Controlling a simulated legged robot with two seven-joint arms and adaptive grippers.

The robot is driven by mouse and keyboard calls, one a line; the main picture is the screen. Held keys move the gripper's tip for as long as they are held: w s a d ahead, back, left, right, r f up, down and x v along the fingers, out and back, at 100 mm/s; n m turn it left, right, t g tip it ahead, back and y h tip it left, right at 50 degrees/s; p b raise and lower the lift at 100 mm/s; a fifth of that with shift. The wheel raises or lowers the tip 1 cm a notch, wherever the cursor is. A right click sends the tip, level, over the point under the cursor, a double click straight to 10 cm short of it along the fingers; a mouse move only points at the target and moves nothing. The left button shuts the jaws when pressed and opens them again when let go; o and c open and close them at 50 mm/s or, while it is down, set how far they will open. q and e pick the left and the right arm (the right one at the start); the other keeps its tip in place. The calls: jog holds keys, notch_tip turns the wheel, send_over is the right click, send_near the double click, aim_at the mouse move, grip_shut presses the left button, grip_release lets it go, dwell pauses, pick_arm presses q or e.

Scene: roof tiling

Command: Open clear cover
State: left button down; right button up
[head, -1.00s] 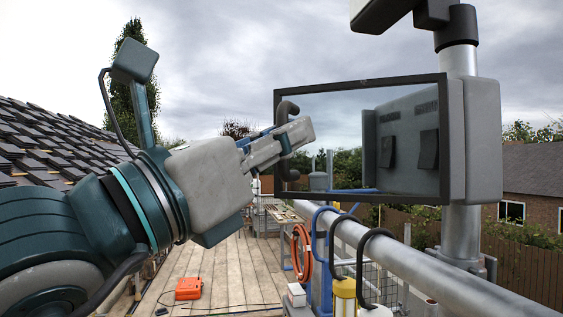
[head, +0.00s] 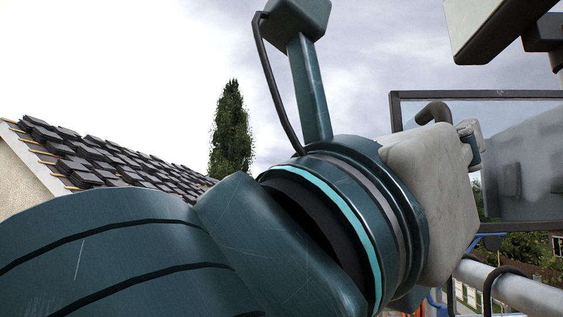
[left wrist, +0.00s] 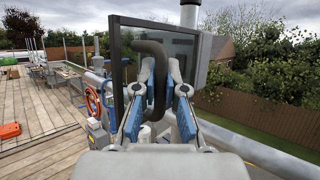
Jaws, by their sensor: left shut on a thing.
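The clear cover (head: 540,108) is a transparent pane in a dark frame at the right of the head view. It also shows in the left wrist view (left wrist: 183,50), straight ahead of my gripper. Its black curved handle (left wrist: 152,47) lies between my fingers there, and its top shows in the head view (head: 433,112). My left gripper (left wrist: 162,75) is shut on this handle. In the head view its fingers are mostly hidden behind my wrist. A grey box with dark switches (head: 530,165) shows through the pane. The hinge side is out of the head view. My right gripper is out of view.
A thick metal rail (head: 510,288) runs below the cover. A dark tiled roof (head: 95,160) rises at the left. In the wrist view, the plank deck (left wrist: 45,105) holds an orange case (left wrist: 9,131), and an orange hose coil (left wrist: 93,101) hangs nearby.

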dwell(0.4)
pick_arm(q)
jog(key=c, duration=1.5)
grip_release()
